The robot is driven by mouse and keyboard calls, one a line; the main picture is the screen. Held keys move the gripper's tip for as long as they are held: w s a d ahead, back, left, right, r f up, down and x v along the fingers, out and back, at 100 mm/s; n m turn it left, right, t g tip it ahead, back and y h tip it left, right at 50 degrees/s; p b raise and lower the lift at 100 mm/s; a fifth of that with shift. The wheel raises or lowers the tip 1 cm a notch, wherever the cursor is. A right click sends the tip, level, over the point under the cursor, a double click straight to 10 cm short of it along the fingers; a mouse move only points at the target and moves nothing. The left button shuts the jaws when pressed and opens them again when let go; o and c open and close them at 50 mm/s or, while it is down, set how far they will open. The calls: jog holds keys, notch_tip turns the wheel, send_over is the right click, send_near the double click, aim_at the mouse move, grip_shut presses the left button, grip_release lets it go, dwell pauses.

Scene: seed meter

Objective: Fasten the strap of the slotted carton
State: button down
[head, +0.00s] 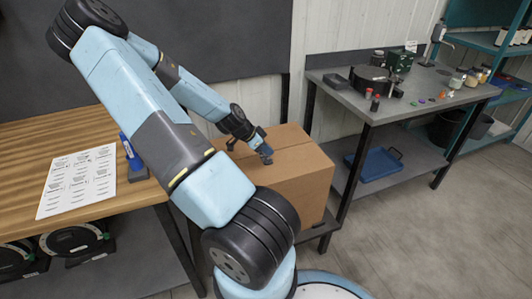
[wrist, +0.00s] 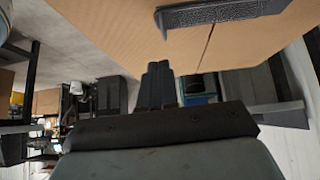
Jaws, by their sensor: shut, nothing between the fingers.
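The brown carton (head: 300,195) stands on a low dark support between the two benches, its top flaps closed along a seam. It fills the top of the wrist view (wrist: 100,25). A dark textured strip (wrist: 215,13) with a bent end lies against the carton there; it may be the strap, but I cannot see it clearly in the head view. My gripper (head: 266,157) is over the carton's top. In the wrist view my gripper (wrist: 157,68) has its fingers together and empty, below the strip and apart from it. Any slot is not clearly visible.
A wooden bench at left holds a printed sheet (head: 80,180) and a blue-handled item (head: 131,152). A grey table (head: 425,100) at right carries a dark pot (head: 371,80) and small jars, with a blue tray (head: 374,164) below. Floor at right front is clear.

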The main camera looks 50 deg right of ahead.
jog(key=w+a+r, duration=0.1)
jog(key=a+r, duration=0.5)
jog(key=r, duration=0.4)
jog(key=shift+a+r, duration=0.15)
jog(key=shift+w, duration=0.1)
jog(key=w+a+r+n+t+y, duration=0.25)
jog(key=a+n, duration=0.25)
jog(key=a, duration=0.5)
jog(key=w+a+r+n+t+y, duration=0.25)
jog(key=a+r+n+y, duration=0.2)
jog(key=a, duration=0.45)
jog(key=s+a+r+n+t, duration=0.2)
jog(key=s+a+r+n, duration=0.4)
jog(key=r, duration=0.4)
jog(key=s+a+r+n+t, duration=0.2)
jog(key=s+a+r+n, duration=0.4)
jog(key=a+r+n, duration=0.2)
notch_tip(320, 180, up, 2)
jog(key=shift+a+r+t, duration=0.1)
jog(key=shift+a+t, duration=0.3)
jog(key=shift+a, duration=0.05)
